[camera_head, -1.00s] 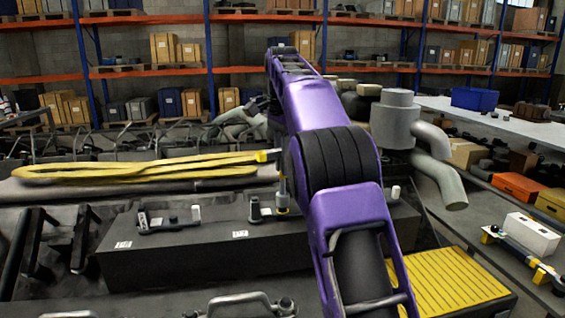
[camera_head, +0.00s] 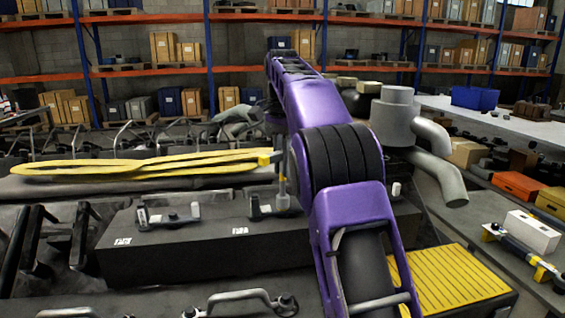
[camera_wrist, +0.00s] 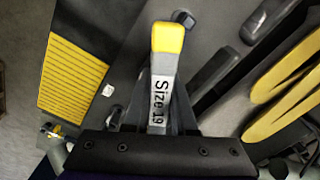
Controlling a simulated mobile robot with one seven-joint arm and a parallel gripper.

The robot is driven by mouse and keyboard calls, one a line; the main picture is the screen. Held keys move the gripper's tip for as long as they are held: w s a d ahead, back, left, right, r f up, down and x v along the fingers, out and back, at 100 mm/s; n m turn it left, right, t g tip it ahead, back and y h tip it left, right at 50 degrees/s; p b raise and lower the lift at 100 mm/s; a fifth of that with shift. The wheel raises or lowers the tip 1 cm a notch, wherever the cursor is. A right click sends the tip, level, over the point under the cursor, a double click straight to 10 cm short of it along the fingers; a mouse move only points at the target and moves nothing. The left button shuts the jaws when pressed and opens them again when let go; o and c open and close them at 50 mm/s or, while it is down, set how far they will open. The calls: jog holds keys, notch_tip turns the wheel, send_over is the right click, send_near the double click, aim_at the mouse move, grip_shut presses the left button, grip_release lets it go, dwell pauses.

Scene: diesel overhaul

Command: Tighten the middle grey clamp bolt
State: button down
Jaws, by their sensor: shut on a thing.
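In the head view the tool's slim upright shaft (camera_head: 282,177) shows left of my purple arm, over the middle clamp (camera_head: 262,208) on the dark block (camera_head: 200,248). A grey bolt (camera_head: 283,203) shows at the shaft's foot; I cannot tell whether the tool touches it. In the wrist view a dark bolt head (camera_wrist: 184,18) lies beyond the yellow end. My arm hides most of my gripper in the head view.
A second clamp (camera_head: 168,216) stands left on the block. A small white-topped part (camera_head: 396,190) shows right of my arm. A yellow strap (camera_head: 140,165) lies behind the block. A yellow step (camera_head: 450,280) and a grey pipe (camera_head: 440,175) are to the right.

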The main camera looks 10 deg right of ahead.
jog(key=shift+r+m+p, duration=0.15)
jog(key=shift+m+p, duration=0.15)
jog(key=shift+p, duration=0.15)
jog(key=m, duration=1.2)
jog(key=shift+f+m, duration=0.2)
jog(key=shift+m, duration=0.2)
jog(key=shift+n, duration=0.4)
jog(key=c, duration=1.3)
grip_release()
grip_shut()
